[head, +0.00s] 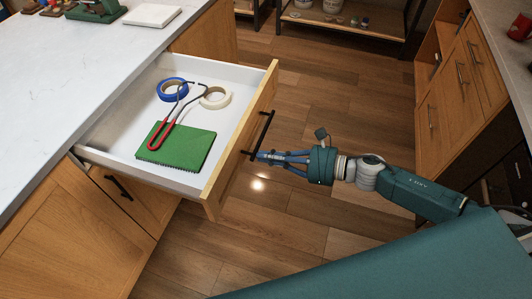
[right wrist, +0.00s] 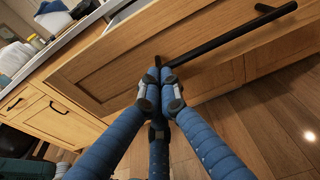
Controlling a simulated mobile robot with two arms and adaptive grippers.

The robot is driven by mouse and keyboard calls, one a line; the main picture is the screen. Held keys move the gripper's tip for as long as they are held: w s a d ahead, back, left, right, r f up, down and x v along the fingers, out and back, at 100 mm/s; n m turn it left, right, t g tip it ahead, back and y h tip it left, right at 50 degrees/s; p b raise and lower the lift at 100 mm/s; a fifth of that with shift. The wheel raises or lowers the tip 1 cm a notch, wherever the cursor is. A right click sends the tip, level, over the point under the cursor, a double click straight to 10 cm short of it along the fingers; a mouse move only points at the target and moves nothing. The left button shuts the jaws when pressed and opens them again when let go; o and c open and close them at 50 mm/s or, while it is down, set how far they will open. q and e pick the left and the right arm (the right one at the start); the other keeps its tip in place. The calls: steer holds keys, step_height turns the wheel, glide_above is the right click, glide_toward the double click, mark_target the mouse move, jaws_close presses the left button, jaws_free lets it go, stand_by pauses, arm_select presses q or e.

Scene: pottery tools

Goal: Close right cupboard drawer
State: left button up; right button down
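The drawer (head: 226,178) is pulled well out from the counter, its wooden front facing right. Inside lie a green mat (head: 178,146), a red-handled tool (head: 156,138), a blue tape roll (head: 161,90) and a cream tape roll (head: 227,98). The drawer's black bar handle (head: 264,130) also shows in the right wrist view (right wrist: 225,40). My right gripper (head: 262,156) has its fingertips together at the near end of the handle, close against the drawer front; I cannot tell whether they touch. No bar shows between the fingers. My left gripper is not in view.
The white countertop (head: 75,80) lies left of the drawer, with a closed cabinet below it. Wooden floor (head: 310,100) is free to the right of the drawer. More cabinets (head: 460,80) stand at the right, and a shelf (head: 345,25) at the back.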

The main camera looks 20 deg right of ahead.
steer(key=shift+w+a, duration=0.1)
steer(key=shift+a, duration=0.05)
stand_by(0.3)
